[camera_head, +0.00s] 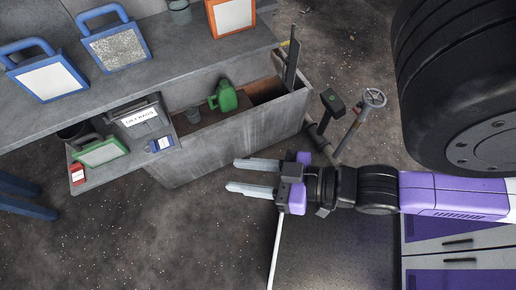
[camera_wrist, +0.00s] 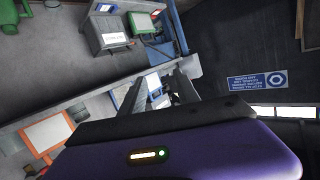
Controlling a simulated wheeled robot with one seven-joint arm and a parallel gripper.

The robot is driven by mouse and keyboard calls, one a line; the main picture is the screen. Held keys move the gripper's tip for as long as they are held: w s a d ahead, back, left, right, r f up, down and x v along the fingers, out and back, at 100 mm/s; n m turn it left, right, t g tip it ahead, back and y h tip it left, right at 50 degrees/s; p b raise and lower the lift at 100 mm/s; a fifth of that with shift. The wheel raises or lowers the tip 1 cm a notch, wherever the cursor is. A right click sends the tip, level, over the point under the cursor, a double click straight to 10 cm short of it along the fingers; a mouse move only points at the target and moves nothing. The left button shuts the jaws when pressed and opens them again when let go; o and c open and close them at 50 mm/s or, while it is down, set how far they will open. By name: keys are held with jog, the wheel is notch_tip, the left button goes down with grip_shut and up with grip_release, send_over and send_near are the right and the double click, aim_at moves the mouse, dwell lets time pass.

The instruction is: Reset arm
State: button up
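My gripper (camera_head: 252,177) is in the middle of the head view, with its two pale fingers apart and pointing left. Nothing shows between the fingers. It is in front of the grey cabinet (camera_head: 230,140) and apart from it. My arm reaches in from the right edge. In the wrist view the gripper's fingers (camera_wrist: 172,92) show as dark, blurred shapes beyond the purple housing.
A grey bench (camera_head: 190,55) holds blue-framed screens (camera_head: 117,47) and an orange-framed screen (camera_head: 232,14). An open drawer holds a green can (camera_head: 223,97).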

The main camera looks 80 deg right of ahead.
jog(key=shift+s+a+r+n, duration=0.1)
jog(key=shift+s+a+n, duration=0.25)
jog(key=shift+s, duration=0.4)
jog(key=shift+s+a+r+n, duration=0.1)
jog(key=shift+s+a+n, duration=0.2)
jog(key=shift+s, duration=0.45)
